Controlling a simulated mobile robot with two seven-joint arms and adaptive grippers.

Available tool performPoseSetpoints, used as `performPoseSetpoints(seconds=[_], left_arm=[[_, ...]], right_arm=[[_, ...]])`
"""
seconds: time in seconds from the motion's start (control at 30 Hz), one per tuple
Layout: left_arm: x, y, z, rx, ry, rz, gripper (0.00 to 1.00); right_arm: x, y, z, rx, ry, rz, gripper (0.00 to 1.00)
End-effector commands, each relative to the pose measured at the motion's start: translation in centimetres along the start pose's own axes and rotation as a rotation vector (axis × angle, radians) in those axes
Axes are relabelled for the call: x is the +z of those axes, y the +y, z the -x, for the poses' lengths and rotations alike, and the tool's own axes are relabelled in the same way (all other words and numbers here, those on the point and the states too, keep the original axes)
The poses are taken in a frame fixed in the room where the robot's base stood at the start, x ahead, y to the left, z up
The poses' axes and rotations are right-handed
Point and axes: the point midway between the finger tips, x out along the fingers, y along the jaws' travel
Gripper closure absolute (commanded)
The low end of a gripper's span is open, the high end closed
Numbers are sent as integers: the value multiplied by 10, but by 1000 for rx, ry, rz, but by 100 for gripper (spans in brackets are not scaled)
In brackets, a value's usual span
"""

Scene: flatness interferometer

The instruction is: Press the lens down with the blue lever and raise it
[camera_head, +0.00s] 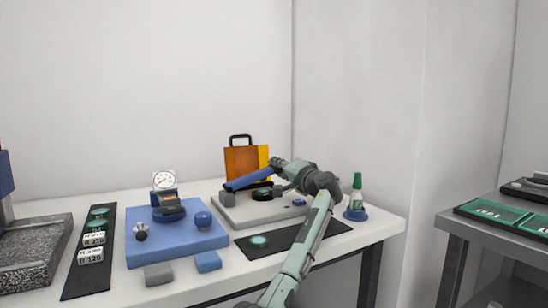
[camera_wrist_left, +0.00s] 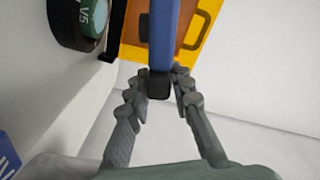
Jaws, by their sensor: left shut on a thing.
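The blue lever (camera_head: 247,180) slants above a light grey base (camera_head: 240,213), its right end higher than its left. My left gripper (camera_head: 277,163) is shut on the lever's raised right end. In the left wrist view the gripper (camera_wrist_left: 158,92) has its fingers on either side of the dark tip of the blue lever (camera_wrist_left: 164,38). A dark round holder with a green top, seemingly the lens (camera_head: 262,194), sits on the base below the lever. It also shows as a green lens marked V5 (camera_wrist_left: 94,17) in the wrist view. Contact between lever and lens cannot be told.
An orange and yellow panel with a black handle (camera_head: 246,160) stands behind the base. A dark mat (camera_head: 262,251) with a green disc lies in front.

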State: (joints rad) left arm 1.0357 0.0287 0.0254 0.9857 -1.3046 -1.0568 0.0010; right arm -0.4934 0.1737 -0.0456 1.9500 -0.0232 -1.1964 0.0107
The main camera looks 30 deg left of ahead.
Motion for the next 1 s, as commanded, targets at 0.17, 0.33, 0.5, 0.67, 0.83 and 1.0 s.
performPoseSetpoints(seconds=[0.17,0.33,0.5,0.67,0.83,1.0], left_arm=[[9,18,0,9,-12,-76,100],[11,23,0,8,-12,-114,100],[12,24,0,8,-12,-128,100],[12,24,0,7,-12,-129,100],[12,24,0,6,-13,-128,78],[11,22,0,3,-10,-129,60]], right_arm=[[0,-1,-2,-2,4,0,57],[0,-1,-4,-3,3,0,57],[3,-2,-7,-4,-5,0,57],[4,-2,-7,-5,-6,0,57],[3,-2,-7,-5,-5,0,57],[1,-2,-5,-5,0,0,57]])
